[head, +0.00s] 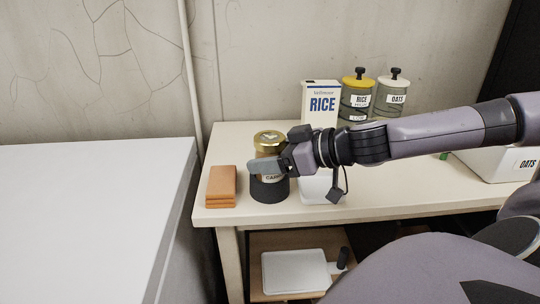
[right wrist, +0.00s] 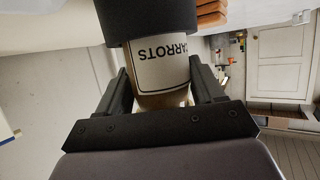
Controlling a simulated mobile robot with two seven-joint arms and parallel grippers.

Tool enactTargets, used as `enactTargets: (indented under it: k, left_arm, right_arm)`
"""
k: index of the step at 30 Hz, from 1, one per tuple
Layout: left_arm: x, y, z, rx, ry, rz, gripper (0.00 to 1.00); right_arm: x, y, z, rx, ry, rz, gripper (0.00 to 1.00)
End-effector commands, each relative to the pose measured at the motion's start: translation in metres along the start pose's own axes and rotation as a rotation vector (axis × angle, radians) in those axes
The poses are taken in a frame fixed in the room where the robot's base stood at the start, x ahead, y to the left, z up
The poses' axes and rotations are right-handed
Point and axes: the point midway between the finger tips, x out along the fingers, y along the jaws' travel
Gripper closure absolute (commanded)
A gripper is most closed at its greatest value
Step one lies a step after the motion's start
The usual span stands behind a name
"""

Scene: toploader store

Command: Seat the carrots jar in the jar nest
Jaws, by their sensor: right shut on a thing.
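The carrots jar (head: 269,142) has a gold lid and a white label reading CARROTS. It stands upright at the black, round jar nest (head: 268,190), near the table's left end. In the right wrist view, upside down, the jar (right wrist: 162,70) meets the dark nest (right wrist: 152,20); its lower end is hidden inside the rim. I cannot tell whether it rests on the nest's floor. My right gripper (head: 271,166) is shut on the jar, a finger on each side in the right wrist view (right wrist: 163,88). My left gripper is not in view.
Orange-brown blocks (head: 221,186) lie just left of the nest. A RICE box (head: 321,98) and jars labelled RICE (head: 357,98) and OATS (head: 392,97) stand behind my right arm. A white OATS bin (head: 500,165) is at right. A white surface (head: 90,210) lies across a gap at left.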

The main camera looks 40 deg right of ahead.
Motion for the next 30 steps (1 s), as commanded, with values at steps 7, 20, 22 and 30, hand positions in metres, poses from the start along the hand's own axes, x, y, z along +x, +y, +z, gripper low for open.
enactTargets:
  k: [7,20,22,30]
  left_arm:
    - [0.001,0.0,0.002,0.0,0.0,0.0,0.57]
    - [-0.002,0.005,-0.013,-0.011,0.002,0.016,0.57]
    - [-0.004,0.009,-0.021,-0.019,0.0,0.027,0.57]
    - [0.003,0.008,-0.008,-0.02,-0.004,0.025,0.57]
  right_arm:
    - [0.001,0.0,0.001,-0.001,0.002,0.0,0.03]
    - [0.001,0.0,0.002,0.0,-0.001,0.0,0.03]
    - [0.0,0.0,0.002,-0.001,0.0,0.001,0.03]
    - [-0.034,0.001,0.002,-0.005,0.001,0.004,0.03]
